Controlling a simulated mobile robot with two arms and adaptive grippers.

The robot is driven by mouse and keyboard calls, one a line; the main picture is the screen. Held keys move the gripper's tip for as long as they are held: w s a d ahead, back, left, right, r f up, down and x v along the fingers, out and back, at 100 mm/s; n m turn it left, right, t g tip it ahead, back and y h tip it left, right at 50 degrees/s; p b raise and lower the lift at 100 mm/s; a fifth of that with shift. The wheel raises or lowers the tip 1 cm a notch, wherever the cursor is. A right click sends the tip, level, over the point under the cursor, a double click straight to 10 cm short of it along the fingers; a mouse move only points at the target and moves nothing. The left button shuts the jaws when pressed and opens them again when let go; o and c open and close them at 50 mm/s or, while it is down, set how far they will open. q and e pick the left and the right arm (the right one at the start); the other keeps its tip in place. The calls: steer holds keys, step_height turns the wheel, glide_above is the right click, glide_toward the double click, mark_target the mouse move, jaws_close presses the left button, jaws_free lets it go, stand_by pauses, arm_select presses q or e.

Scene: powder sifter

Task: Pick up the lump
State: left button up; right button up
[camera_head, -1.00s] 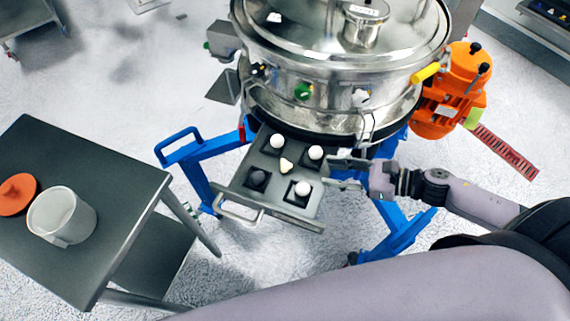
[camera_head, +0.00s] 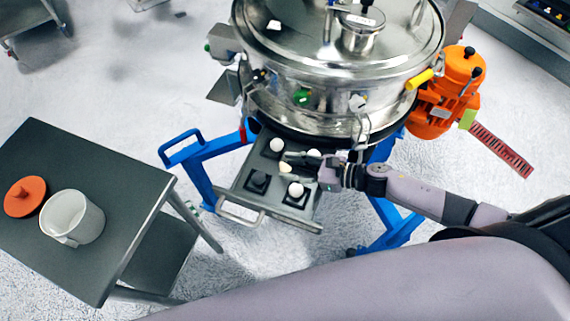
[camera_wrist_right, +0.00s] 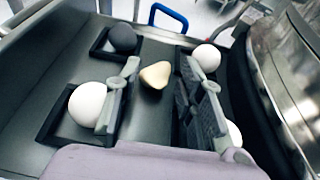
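The lump (camera_head: 285,167) is a small cream, rounded-triangular piece in the middle of the grey tray (camera_head: 230,198) under the sifter. It also shows in the right wrist view (camera_wrist_right: 155,75). My right gripper (camera_head: 290,161) reaches in from the right, low over the tray. It is open; in the right wrist view its fingers (camera_wrist_right: 158,90) stand on either side of the lump, with gaps visible and the lump near the fingertips. I cannot tell whether the lump touches a finger. My left gripper is not in view.
White balls (camera_head: 277,144) (camera_head: 295,189) and a dark ball (camera_head: 259,178) sit in black square holders around the lump, close to the fingers. The steel sifter (camera_head: 330,75) stands behind. A table (camera_head: 100,160) at left holds a white pot (camera_head: 72,218) and an orange lid (camera_head: 25,197).

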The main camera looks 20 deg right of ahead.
steer(key=shift+c, duration=0.2)
steer(key=c, duration=0.6)
steer(key=shift+r, duration=0.15)
